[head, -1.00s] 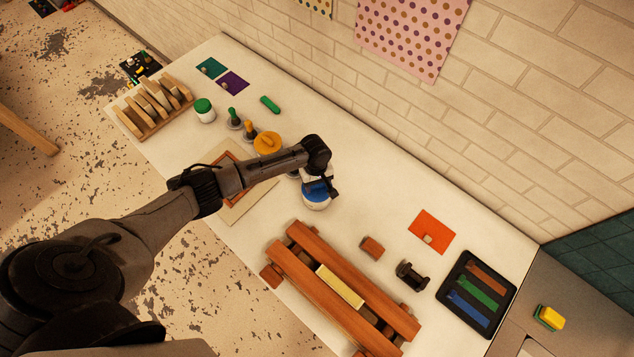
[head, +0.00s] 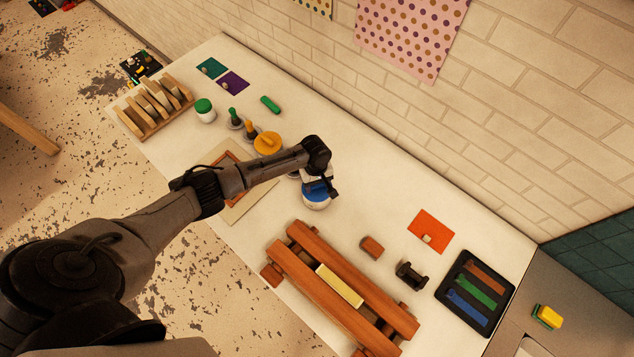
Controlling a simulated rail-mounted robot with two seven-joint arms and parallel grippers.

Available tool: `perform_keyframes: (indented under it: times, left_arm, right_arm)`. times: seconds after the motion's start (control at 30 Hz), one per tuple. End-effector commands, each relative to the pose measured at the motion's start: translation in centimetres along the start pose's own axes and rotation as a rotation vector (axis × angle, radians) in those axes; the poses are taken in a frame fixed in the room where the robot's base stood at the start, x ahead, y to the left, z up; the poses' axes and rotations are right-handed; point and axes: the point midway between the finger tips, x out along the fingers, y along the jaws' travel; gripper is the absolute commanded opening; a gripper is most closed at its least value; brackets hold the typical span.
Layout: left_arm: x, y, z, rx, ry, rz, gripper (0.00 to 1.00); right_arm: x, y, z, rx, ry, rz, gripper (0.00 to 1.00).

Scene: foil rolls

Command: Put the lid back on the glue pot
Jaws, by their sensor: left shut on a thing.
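A white pot (head: 317,205) with a blue lid (head: 316,192) stands near the middle of the white table. My left gripper (head: 320,184) comes down over it from above and is shut on the blue lid. The lid is at the top of the pot; whether it is seated or slightly raised cannot be told. The gripper's fingers and wrist hide part of the lid and the pot's far side. My right gripper is out of view.
A green-lidded white jar (head: 204,110), upright handled tools and a yellow round thing (head: 267,144) stand left of the pot. A wooden clamp-like frame (head: 310,285) lies in front, a black tray (head: 476,294) at right. The table's back strip is mostly clear.

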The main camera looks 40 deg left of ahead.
Motion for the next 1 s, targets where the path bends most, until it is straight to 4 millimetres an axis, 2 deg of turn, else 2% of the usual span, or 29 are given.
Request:
perform_keyframes:
  times: [0.23, 0.27, 0.53, 0.7, 0.83, 1.0]
  left_arm:
    - [0.01, -0.01, -0.02, 0.000, 0.000, 0.000, 0.35]
    - [0.01, -0.01, -0.02, 0.000, 0.000, 0.000, 0.60]
    - [0.01, -0.02, -0.03, 0.000, 0.001, 0.000, 0.86]
    - [0.01, -0.02, -0.03, 0.000, 0.001, 0.000, 0.87]
    - [0.01, -0.03, -0.03, 0.000, 0.001, 0.000, 1.00]
    - [0.01, -0.03, -0.03, 0.000, 0.001, 0.000, 1.00]
  right_arm:
    - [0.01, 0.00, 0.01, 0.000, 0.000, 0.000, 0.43]
    - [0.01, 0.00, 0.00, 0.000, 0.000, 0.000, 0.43]
    - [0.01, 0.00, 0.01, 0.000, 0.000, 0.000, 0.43]
    - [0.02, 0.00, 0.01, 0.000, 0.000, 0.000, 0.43]
    - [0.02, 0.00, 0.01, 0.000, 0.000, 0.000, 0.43]
    - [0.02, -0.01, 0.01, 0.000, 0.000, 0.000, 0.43]
